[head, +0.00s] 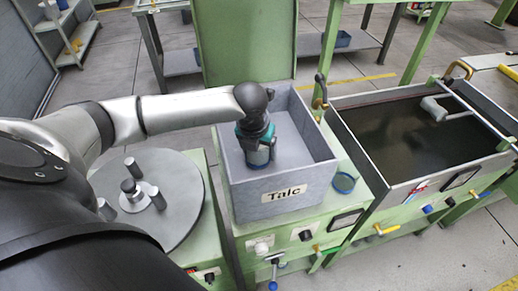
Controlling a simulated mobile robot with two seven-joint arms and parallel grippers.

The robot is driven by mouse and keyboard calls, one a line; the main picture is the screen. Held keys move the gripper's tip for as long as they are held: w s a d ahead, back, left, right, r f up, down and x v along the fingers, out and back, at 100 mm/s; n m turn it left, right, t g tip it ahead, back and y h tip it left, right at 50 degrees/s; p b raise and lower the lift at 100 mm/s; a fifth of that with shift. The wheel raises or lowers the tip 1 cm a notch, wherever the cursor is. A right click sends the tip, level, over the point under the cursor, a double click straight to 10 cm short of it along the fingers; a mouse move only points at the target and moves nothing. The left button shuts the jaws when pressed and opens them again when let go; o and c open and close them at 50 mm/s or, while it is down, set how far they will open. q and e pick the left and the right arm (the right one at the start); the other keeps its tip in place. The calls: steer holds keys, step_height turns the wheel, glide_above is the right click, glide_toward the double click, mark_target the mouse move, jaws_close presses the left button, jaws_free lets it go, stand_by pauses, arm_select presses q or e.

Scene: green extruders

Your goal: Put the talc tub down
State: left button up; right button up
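The talc tub (228,166) is a grey open box with a "Talc" label on its front wall. It stands upright on a green machine in the middle of the head view, with a pale floor inside. My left arm comes in from the left, and my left gripper (258,160) points down at the inner side of the tub's front wall. Its fingers are too small and too hidden to show whether they are open or hold anything. I cannot tell whether it touches the tub. My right gripper is not in view.
A blue ring-shaped item (344,182) sits on the green top right of the tub. Further right is a tank of dark liquid (415,135) with handles. A round grey plate with posts (180,195) lies left of the tub.

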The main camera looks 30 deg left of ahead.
arm_select(q)
steer(key=o, duration=0.3)
steer(key=shift+o, duration=0.2)
steer(key=p+v, duration=0.1)
steer(key=v, duration=1.1)
steer(key=shift+r+p, duration=0.1)
steer(key=shift+p, duration=0.2)
